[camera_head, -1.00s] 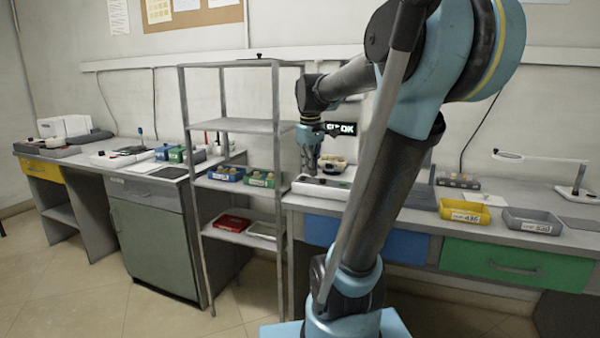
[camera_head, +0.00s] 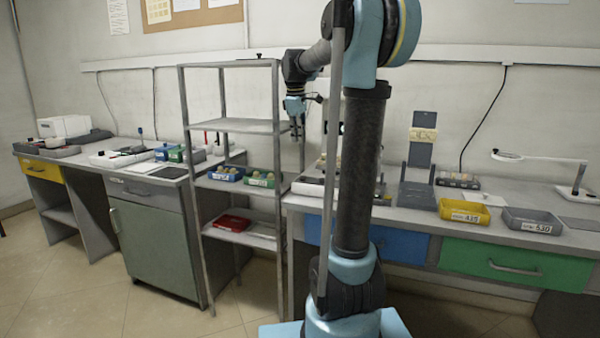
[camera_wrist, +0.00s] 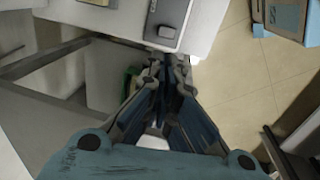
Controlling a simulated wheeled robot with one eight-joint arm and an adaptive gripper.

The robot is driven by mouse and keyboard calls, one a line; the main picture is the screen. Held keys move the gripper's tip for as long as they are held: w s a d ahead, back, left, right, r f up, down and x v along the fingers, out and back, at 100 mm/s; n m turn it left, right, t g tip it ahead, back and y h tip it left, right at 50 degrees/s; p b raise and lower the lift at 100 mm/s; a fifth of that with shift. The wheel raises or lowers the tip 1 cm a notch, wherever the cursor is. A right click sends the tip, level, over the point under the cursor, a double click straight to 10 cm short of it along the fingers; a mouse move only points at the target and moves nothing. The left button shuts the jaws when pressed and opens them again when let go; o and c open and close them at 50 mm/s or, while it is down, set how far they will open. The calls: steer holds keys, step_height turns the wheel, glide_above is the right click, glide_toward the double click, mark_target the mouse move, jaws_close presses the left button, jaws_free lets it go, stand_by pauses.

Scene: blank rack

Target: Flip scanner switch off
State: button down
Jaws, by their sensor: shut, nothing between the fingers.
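My gripper (camera_head: 297,130) points down in the head view, beside the shelf rack and above the left end of the right workbench. In the wrist view the fingertips (camera_wrist: 168,66) are together, with nothing between them. Just beyond them is a grey switch plate (camera_wrist: 177,10) with a dark switch (camera_wrist: 167,32). The gripper appears apart from it. I cannot tell the switch's position. In the head view a white device base (camera_head: 308,187) sits on the right bench, partly hidden by my arm. I cannot read its display.
The metal shelf rack (camera_head: 230,126) stands close left of the gripper, holding blue and green bins (camera_head: 262,178). The yellow bin (camera_head: 464,213) and grey bin (camera_head: 532,221) stand on the right bench. A magnifier lamp (camera_head: 540,158) is further right.

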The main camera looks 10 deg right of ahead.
mark_target(299, 180)
steer(key=shift+f, duration=0.15)
steer(key=f, duration=0.4)
steer(key=w+f, duration=0.1)
steer(key=f, duration=0.4)
steer(key=w+d+f, duration=0.1)
steer(key=f, duration=0.3)
steer(key=shift+f, duration=0.3)
steer(key=shift+d, duration=0.1)
steer(key=shift+w+f+g, duration=0.1)
steer(key=shift+f+g, duration=0.15)
steer(key=shift+g, duration=0.15)
steer(key=shift+s, duration=0.2)
steer(key=shift+s+a, duration=0.4)
steer(key=shift+s, duration=0.2)
steer(key=shift+r, duration=0.2)
